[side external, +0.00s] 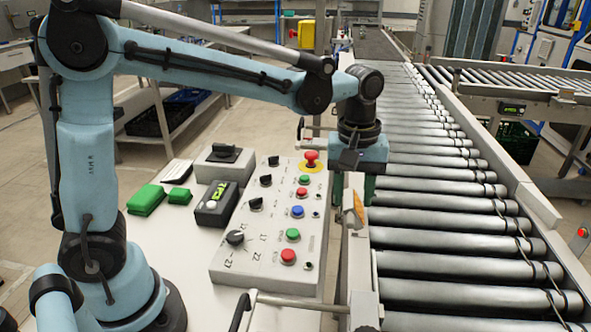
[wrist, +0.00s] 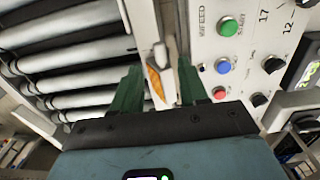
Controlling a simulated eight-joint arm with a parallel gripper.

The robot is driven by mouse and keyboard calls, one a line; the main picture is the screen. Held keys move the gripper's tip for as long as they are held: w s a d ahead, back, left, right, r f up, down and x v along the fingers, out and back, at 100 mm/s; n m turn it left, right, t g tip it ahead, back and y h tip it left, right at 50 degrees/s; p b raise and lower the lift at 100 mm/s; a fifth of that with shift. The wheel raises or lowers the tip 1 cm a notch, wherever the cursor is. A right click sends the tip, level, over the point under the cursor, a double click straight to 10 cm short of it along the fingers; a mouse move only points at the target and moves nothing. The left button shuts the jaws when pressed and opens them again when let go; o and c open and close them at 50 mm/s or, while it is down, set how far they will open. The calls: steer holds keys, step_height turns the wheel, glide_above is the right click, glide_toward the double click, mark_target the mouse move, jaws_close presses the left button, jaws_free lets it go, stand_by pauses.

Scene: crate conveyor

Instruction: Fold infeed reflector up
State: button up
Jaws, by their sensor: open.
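The infeed reflector, a small orange piece (side external: 359,209), sits on the near side rail of the roller conveyor. It also shows in the wrist view as an orange strip (wrist: 154,81) beside a pale narrow bracket (wrist: 168,78). I cannot tell its exact fold angle. My gripper (side external: 353,193) points down above the rail, just over the reflector. In the wrist view my gripper (wrist: 158,70) is open, with its two green fingers apart on either side of the reflector and bracket. Nothing is held, and I see no clear contact.
A control panel (side external: 262,262) with knobs, coloured buttons and a red emergency stop (side external: 311,158) stands left of the rail. Conveyor rollers (side external: 450,217) lie to the right, empty nearby. Green blocks (side external: 146,200) and a black device (side external: 216,208) lie on the white table.

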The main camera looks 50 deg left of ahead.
mark_target(351, 218)
steer(key=shift+f, duration=2.35)
steer(key=shift+w+d, duration=0.1)
jaws_close()
